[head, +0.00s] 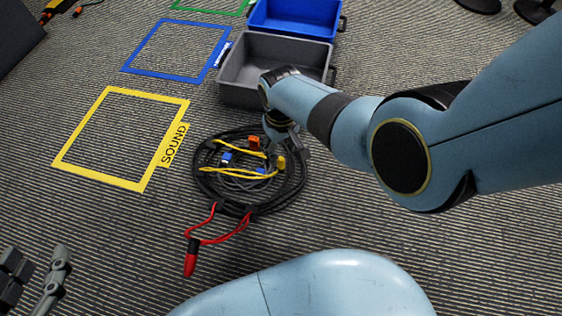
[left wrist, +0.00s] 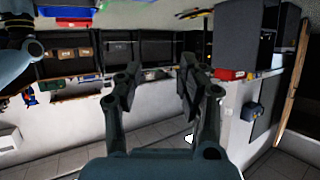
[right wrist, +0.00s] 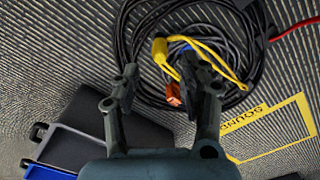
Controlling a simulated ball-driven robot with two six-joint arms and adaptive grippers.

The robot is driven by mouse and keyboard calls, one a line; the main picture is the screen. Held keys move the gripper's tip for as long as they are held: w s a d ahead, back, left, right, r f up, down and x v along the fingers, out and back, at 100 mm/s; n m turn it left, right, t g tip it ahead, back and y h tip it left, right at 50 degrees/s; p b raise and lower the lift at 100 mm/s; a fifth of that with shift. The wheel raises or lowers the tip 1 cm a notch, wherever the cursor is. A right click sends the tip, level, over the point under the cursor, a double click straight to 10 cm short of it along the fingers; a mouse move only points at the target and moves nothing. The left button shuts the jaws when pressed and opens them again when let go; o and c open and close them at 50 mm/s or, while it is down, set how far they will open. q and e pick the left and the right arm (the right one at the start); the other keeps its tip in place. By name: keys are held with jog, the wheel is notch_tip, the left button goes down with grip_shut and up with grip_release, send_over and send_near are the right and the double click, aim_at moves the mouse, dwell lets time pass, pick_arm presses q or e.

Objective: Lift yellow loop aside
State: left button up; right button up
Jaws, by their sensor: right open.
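The yellow loop (head: 240,171) lies on top of a black cable coil (head: 203,188) on the carpet. In the right wrist view the yellow loop (right wrist: 222,66) runs from a yellow connector (right wrist: 160,50) past the right finger. My right gripper (right wrist: 162,72) is open over the coil, with the yellow connector and an orange connector (right wrist: 174,93) showing between its fingers. Contact with the loop cannot be told. My left gripper (head: 36,282) is at the lower left, away from the coil; it is open and empty in the left wrist view (left wrist: 157,82).
A red cable (head: 222,240) trails in front of the coil. The grey bin (head: 275,45) and blue bin (head: 295,18) stand behind. A yellow SOUND outline (head: 142,178) and a blue outline (head: 133,72) mark bare carpet to the left.

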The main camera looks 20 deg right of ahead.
aim_at(281, 158)
notch_tip(281, 158, down, 4)
jog(key=shift+s+r+b, duration=0.1)
jog(key=shift+b, duration=1.05)
notch_tip(281, 158, down, 2)
jog(key=shift+f+b, duration=0.2)
jog(key=shift+b, duration=0.7)
pick_arm(q)
jog(key=w+d+r+m+t+h, duration=0.1)
jog(key=r+t, duration=0.5)
jog(key=r, duration=0.7)
jog(key=w+d+r+m+t+h, duration=0.2)
jog(key=w+r+t+h, duration=0.3)
jog(key=r, duration=0.8)
jog(key=shift+w+m+t, duration=0.25)
jog(key=shift+m+t, duration=0.45)
jog(key=shift+m, duration=0.1)
pick_arm(e)
jog(key=shift+c, duration=0.4)
grip_shut()
